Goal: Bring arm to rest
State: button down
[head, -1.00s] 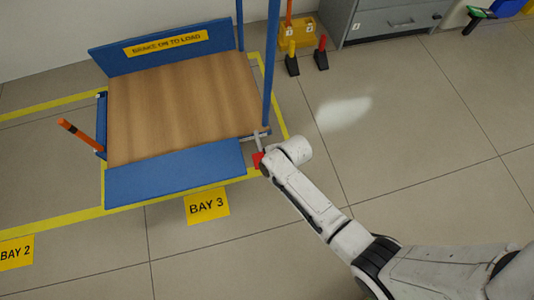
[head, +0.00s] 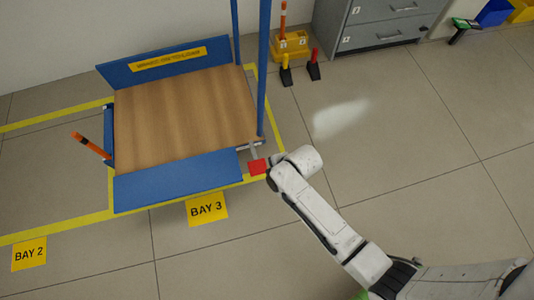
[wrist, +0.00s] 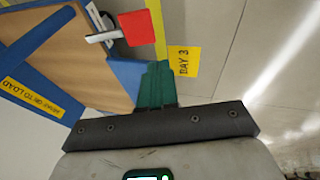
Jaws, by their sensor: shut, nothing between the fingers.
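My gripper (wrist: 155,84) shows in the wrist view as green fingers pressed together with nothing between them. In the head view my wrist hangs just right of the cart's near right corner, and the fingers are hidden there. The blue cart with a wooden deck (head: 185,112) stands in the bay marked BAY 3. A red pedal (head: 257,167) on a grey lever sticks out at that corner. The pedal also shows in the wrist view (wrist: 134,27), beyond the fingertips and apart from them.
Blue posts (head: 262,70) rise at the cart's right side. An orange-tipped handle (head: 92,145) leans out on its left. A grey drawer cabinet (head: 380,22) and a yellow bin (head: 290,46) stand at the back. The floor right of the cart is clear.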

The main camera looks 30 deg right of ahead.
jog(key=shift+s+d+r, duration=0.1)
jog(key=shift+s+r, duration=0.2)
jog(key=shift+r, duration=0.15)
dwell(0.4)
jog(key=s+d+r+m+g+h, duration=0.1)
jog(key=s+d+r+m, duration=0.3)
jog(key=s+r+m, duration=0.35)
jog(key=s+d+r+m+g+h, duration=0.1)
jog(key=s+d+r+m+g, duration=0.1)
jog(key=s+d+r+m, duration=0.4)
notch_tip(320, 180, up, 30)
jog(key=s+a+m+p, duration=0.1)
jog(key=m+p, duration=0.1)
jog(key=p, duration=2.5)
jog(key=shift+s+a, duration=0.25)
jog(key=shift+s, duration=0.15)
